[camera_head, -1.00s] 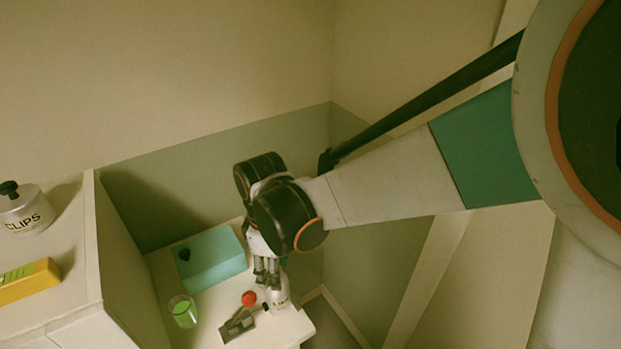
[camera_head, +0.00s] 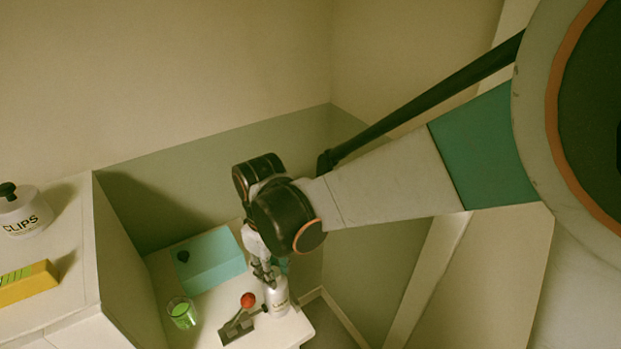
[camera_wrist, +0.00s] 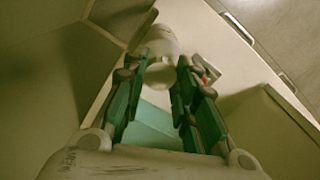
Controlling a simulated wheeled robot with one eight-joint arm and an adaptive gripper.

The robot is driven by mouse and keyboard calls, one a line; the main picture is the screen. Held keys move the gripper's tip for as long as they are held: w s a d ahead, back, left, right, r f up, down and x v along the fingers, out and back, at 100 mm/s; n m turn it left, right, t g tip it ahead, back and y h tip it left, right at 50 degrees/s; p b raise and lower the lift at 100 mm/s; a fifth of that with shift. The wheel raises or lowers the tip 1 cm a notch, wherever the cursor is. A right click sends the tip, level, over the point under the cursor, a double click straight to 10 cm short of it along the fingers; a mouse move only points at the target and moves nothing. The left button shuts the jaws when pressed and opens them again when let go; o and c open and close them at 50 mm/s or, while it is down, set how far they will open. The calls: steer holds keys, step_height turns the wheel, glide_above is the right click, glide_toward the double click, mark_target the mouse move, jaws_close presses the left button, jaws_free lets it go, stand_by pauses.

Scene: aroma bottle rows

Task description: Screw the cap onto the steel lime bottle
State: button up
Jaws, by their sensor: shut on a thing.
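The steel lime bottle (camera_head: 279,301), pale grey with a small dark label, stands upright near the right front corner of the low white table. My gripper (camera_head: 264,274) points down right at its top. In the wrist view, my gripper (camera_wrist: 165,68) has a pale round cap (camera_wrist: 161,76) between its green-padded fingers. The pale bottle body (camera_wrist: 158,38) shows just beyond the fingertips. The fingers hide the bottle's neck, so I cannot tell whether the cap touches the thread.
A grey clamp (camera_head: 236,329) with a red knob (camera_head: 248,300) reaches to the bottle's left side. A glass of green liquid (camera_head: 182,314) and a teal box (camera_head: 214,262) with a dark knob stand further left. A higher white counter (camera_head: 68,268) bounds the left.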

steer(key=m, duration=0.3)
steer(key=shift+s+m, duration=0.1)
steer(key=shift+m, duration=0.3)
steer(key=m, duration=0.3)
steer(key=shift+m, duration=0.4)
steer(key=o, duration=0.6)
steer(key=shift+m, duration=0.5)
steer(key=o, duration=0.5)
steer(key=shift+r+p, duration=2.55)
steer(key=shift+r, duration=1)
steer(key=shift+f, duration=0.15)
